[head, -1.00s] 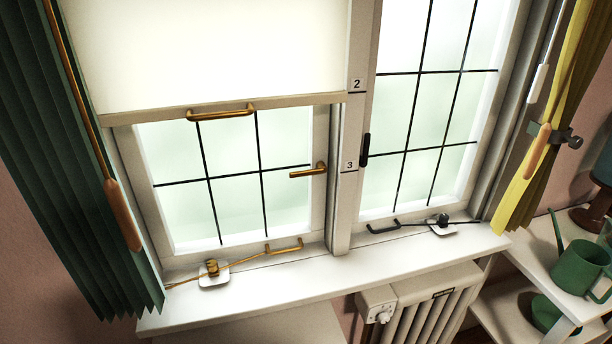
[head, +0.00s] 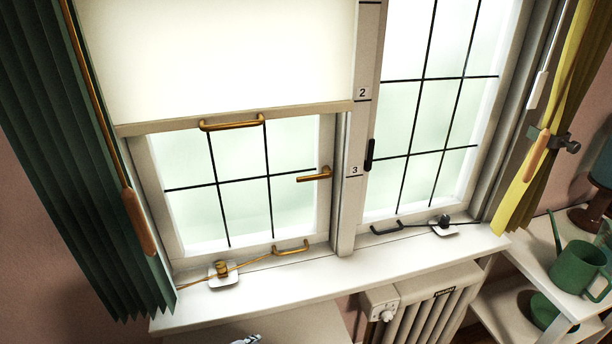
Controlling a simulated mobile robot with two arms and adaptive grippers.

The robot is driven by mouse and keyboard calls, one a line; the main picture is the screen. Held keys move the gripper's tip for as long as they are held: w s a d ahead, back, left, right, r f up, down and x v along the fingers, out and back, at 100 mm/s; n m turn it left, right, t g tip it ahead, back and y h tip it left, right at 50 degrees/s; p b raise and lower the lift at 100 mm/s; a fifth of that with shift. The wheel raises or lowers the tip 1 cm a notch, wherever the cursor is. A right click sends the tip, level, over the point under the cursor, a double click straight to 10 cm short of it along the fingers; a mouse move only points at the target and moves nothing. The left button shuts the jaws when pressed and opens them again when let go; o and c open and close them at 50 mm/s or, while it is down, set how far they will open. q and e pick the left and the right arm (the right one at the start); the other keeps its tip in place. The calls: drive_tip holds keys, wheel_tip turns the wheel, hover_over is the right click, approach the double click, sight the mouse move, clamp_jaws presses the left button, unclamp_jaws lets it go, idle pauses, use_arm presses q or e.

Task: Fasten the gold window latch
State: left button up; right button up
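The gold window latch (head: 314,175) is on the right side of the left window's sash, beside the white centre post. Its lever lies about level and points left from its mount. A gold pull handle (head: 232,124) is on the blind's bottom rail. A small grey metallic piece (head: 246,340) shows at the bottom edge, probably the tip of my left gripper; its fingers cannot be made out. My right gripper is out of view.
The right window has a black latch (head: 369,155) standing upright and a black stay (head: 386,228). A green curtain (head: 75,170) hangs left, a yellow curtain (head: 545,130) right. A radiator (head: 425,305) is below the sill (head: 320,278). A green watering can (head: 580,268) stands on the right shelf.

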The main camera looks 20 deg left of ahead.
use_arm(q)
drive_tip(key=w+a+r+m+t, duration=0.2)
drive_tip(key=w+r+m+t, duration=0.4)
drive_tip(key=w+r, duration=0.85)
drive_tip(key=m+t+h, duration=0.4)
drive_tip(key=m, duration=0.5)
approach(304, 180)
drive_tip(key=w, duration=0.1)
drive_tip(key=w+p, duration=0.1)
drive_tip(key=w, duration=0.1)
drive_tip(key=w+d+p, duration=0.1)
drive_tip(key=w, duration=0.2)
drive_tip(key=w+p, duration=0.1)
drive_tip(key=w, duration=0.1)
drive_tip(key=shift+w+d+f, duration=0.15)
drive_tip(key=shift+w+d, duration=0.1)
drive_tip(key=shift+d, duration=0.05)
drive_tip(key=shift+w+d+f, duration=0.1)
drive_tip(key=shift+w+d, duration=0.15)
drive_tip(key=shift+w, duration=0.8)
clamp_jaws()
